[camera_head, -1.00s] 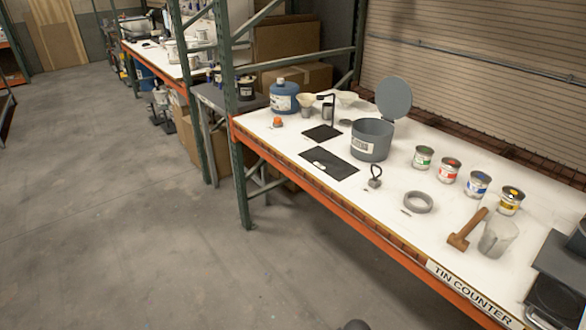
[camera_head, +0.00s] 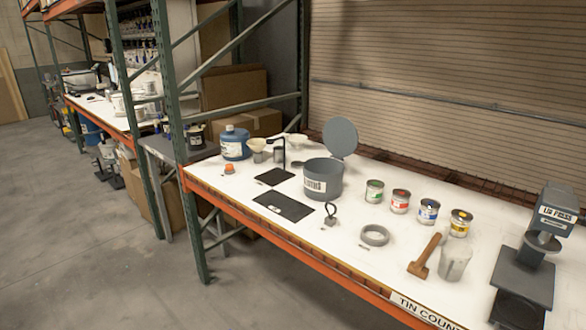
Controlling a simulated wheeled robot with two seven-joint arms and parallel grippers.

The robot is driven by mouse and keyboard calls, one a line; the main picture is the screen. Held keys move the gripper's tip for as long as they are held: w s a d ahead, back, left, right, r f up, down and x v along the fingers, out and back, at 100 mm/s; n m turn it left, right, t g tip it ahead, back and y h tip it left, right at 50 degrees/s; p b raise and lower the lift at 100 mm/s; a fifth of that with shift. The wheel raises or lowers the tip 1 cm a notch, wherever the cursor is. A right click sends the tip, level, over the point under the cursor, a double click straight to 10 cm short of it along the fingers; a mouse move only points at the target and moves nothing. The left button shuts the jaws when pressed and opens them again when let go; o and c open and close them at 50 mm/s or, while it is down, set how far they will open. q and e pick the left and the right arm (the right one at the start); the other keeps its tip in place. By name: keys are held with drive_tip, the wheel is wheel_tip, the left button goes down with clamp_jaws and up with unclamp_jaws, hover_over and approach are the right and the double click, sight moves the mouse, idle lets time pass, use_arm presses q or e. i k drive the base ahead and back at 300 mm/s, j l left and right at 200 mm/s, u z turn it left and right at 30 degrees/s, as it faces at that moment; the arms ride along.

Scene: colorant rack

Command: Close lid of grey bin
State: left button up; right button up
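The grey bin (camera_head: 323,185) is a round grey tub with a white label on its front. It stands on the white counter, toward the back. Its round grey lid (camera_head: 341,137) is open and stands up, tilted, at the bin's back right rim. Neither of my grippers is in view.
Several small paint tins (camera_head: 400,202) stand right of the bin. A lid press (camera_head: 541,235) stands at right; a blue jug (camera_head: 235,143) is left. Green rack posts (camera_head: 183,150) rise at the counter's left end.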

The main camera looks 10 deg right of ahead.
sight(339, 134)
drive_tip(key=i+z, duration=0.5)
drive_tip(key=i, duration=0.65)
drive_tip(key=j, duration=0.1)
